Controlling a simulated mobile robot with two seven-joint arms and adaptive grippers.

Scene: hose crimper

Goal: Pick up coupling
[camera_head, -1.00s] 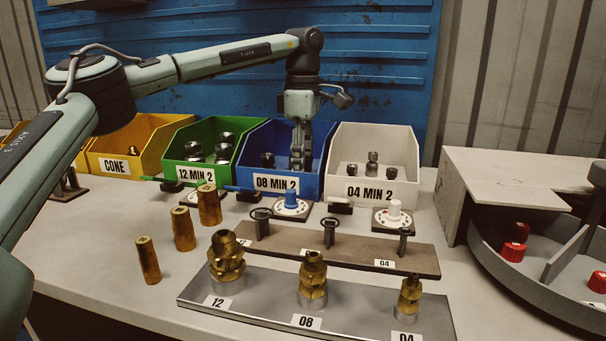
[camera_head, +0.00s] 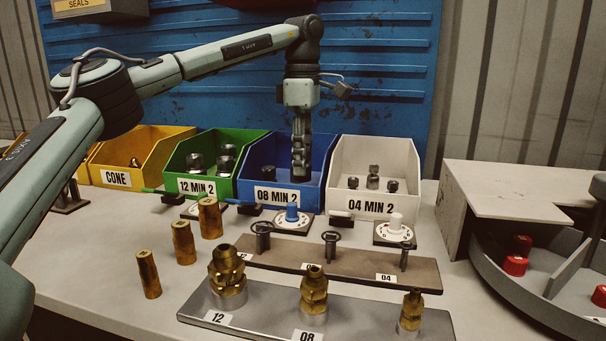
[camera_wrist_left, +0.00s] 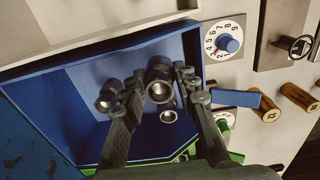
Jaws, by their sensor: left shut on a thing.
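The blue bin (camera_head: 318,203) labelled 08 MIN 2 stands at the back, between the green and white bins. My left gripper (camera_head: 301,165) points down over this bin. In the left wrist view the gripper (camera_wrist_left: 160,88) is shut on a dark metal coupling (camera_wrist_left: 159,76), with one finger on each side. Two more couplings show in the wrist view: one left of the fingers (camera_wrist_left: 107,95) and one behind and below the held one (camera_wrist_left: 168,116). In the head view a dark coupling (camera_head: 269,173) sits at the bin's left. My right gripper is not in view.
The green bin (camera_head: 196,186) and white bin (camera_head: 372,206) flank the blue one. In front are dials, a brown rack (camera_head: 345,262) of gauges, brass fittings on a metal plate (camera_head: 260,312) and loose brass pieces (camera_head: 183,243). A grey carousel (camera_head: 560,300) is at right.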

